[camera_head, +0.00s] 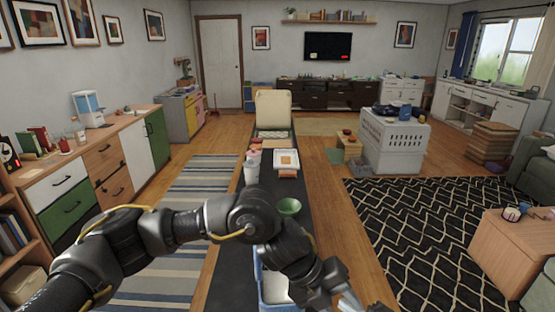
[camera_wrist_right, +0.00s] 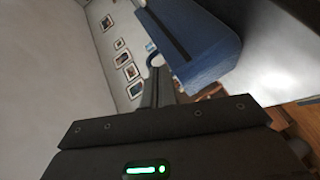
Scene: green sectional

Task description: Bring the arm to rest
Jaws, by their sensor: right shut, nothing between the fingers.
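A dark arm of mine comes in from the left and bends across the lower middle of the head view, over the long dark table.
A blue bin (camera_head: 272,290) stands beside the arm; a blue box-like thing (camera_wrist_right: 195,35) is close past the fingers in the wrist view. A green bowl (camera_head: 289,206), white cup (camera_head: 251,172) and tray (camera_head: 287,161) are on the dark table (camera_head: 234,245).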

